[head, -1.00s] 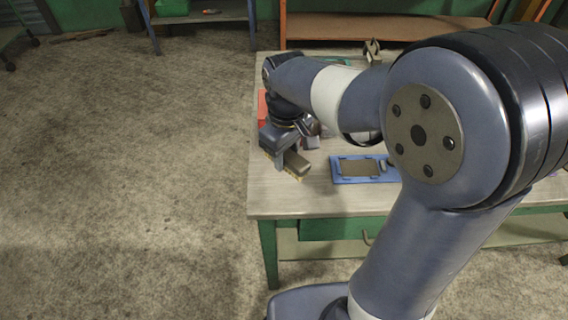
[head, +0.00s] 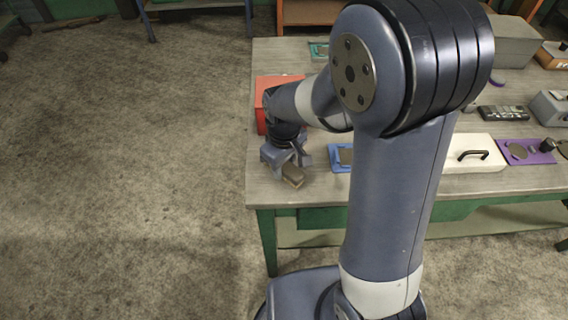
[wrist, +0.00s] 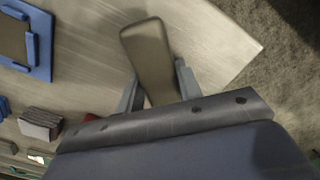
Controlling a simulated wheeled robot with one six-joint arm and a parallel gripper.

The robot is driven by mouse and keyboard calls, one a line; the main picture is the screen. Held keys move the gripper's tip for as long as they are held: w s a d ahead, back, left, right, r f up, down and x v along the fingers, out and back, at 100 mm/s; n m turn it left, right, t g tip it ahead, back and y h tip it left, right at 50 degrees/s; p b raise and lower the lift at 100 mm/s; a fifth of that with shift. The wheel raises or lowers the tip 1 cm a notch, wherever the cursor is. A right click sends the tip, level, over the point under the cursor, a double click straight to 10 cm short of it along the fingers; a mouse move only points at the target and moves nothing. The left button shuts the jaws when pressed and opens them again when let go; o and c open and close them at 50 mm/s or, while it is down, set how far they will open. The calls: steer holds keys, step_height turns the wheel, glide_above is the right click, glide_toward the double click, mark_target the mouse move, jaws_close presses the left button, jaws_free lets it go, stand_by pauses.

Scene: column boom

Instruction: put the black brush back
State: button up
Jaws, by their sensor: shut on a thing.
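My gripper (head: 287,163) is shut on a grey-brown brush-like block (head: 293,177) over the near left part of the workbench. The block looks grey-brown rather than black. In the wrist view, the block (wrist: 148,55) sticks out from between the fingers, with its rounded end away from the palm. A blue tray (head: 339,164) with a grey-brown inner area lies to the right, partly hidden by my arm. It also shows in the wrist view (wrist: 42,73) at upper left. I cannot tell whether the block touches the bench.
The workbench (head: 265,193) has a bare front left corner. A red box (head: 266,88) stands behind my gripper. A white case (head: 478,163) and a purple tray (head: 542,158) are at right. In the wrist view, a small grey block (wrist: 40,120) lies at left.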

steer(key=shift+f, duration=0.1)
steer(key=o, duration=1)
steer(key=shift+o, duration=0.2)
step_height(320, 180, up, 12)
